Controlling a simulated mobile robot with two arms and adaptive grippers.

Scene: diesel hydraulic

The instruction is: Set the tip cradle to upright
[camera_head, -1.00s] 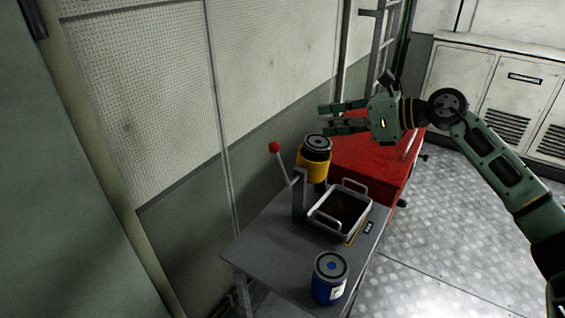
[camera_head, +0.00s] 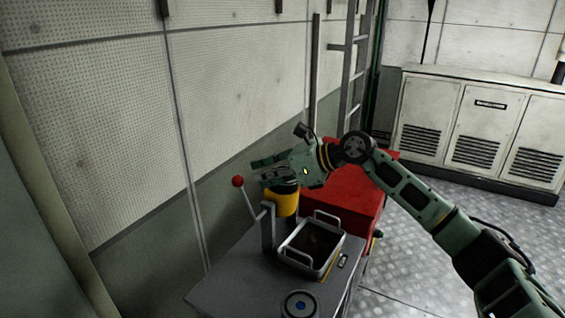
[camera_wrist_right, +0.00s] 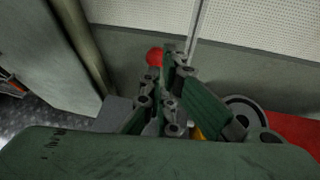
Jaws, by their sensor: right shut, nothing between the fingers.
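The tip cradle (camera_head: 268,228) is a grey upright bracket on the bench, with a lever ending in a red knob (camera_head: 238,182) at its left. A yellow canister (camera_head: 281,203) sits at the cradle, its top partly covered by my right gripper. My right gripper (camera_head: 258,168) is shut and empty, above the canister, with its fingers pointing left toward the knob but apart from it. In the right wrist view the knob (camera_wrist_right: 154,56) shows just beyond the fingertips (camera_wrist_right: 170,72), and only a bit of yellow (camera_wrist_right: 198,132) shows below them. My left gripper is not in view.
An open grey tray (camera_head: 312,247) with two handles stands beside the cradle. A blue-topped can (camera_head: 300,305) is at the bench's near edge, cut off by the frame. A red cabinet (camera_head: 350,190) stands behind. The wall (camera_head: 90,130) is close on the left.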

